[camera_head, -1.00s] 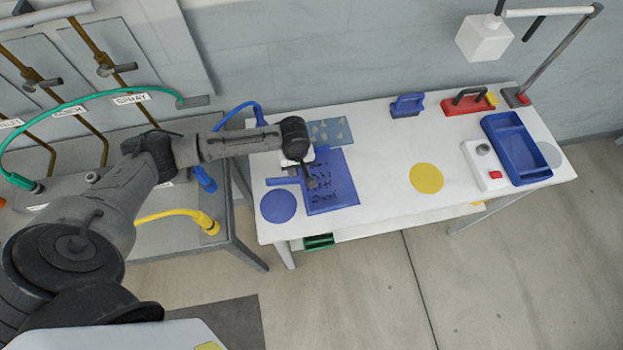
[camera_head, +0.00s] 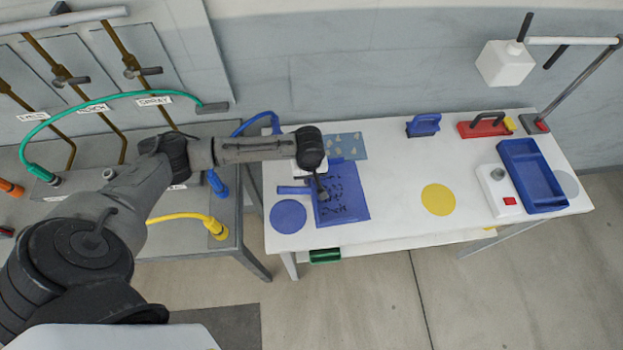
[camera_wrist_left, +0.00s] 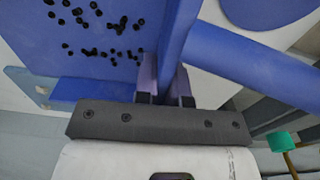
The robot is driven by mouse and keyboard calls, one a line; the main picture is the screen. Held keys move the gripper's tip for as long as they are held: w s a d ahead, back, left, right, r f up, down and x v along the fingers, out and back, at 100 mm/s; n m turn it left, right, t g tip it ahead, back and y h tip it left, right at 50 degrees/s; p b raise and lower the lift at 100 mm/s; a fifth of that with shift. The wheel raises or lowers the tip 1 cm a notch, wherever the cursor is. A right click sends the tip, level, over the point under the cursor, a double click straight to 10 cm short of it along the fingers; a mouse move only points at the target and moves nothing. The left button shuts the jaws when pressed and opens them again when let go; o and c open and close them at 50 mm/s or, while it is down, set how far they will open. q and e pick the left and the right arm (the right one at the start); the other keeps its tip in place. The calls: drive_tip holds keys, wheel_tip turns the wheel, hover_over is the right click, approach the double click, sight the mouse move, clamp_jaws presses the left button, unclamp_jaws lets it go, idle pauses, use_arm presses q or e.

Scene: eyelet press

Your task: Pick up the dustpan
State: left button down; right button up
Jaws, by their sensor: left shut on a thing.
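The dustpan (camera_head: 360,192) is a flat blue pan on the white table (camera_head: 395,165), towards its left end. Small black bits show over the pan, and its short blue handle (camera_head: 292,190) points left. In the left wrist view, my left gripper (camera_wrist_left: 166,84) is shut on the upright blue wall (camera_wrist_left: 181,25) of the dustpan, beside the round handle (camera_wrist_left: 250,75). In the head view, my left gripper (camera_head: 322,190) comes down over the pan's left side; the arm hides part of it. The dustpan looks flat on the table. My right gripper is not in view.
A blue disc (camera_head: 288,216) and a yellow disc (camera_head: 438,200) lie on the table. A blue-grey plate (camera_head: 348,146) lies behind the pan. A white box with a red button (camera_head: 498,190) and a blue tray (camera_head: 535,175) stand at right. Hoses (camera_head: 185,218) cross the left bench.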

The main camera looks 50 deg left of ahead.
use_arm(q)
wheel_tip(320, 180, up, 3)
drive_tip(key=shift+r, duration=0.15)
drive_tip(key=w+d+r, duration=0.1)
drive_tip(key=d+r, duration=0.2)
drive_tip(key=d, duration=0.2)
drive_tip(key=w+d+r+p, duration=0.1)
drive_tip(key=w+d+r, duration=0.1)
drive_tip(key=d, duration=0.4)
drive_tip(key=shift+w+r, duration=0.2)
drive_tip(key=shift+r, duration=0.65)
drive_tip(key=shift+d, duration=0.1)
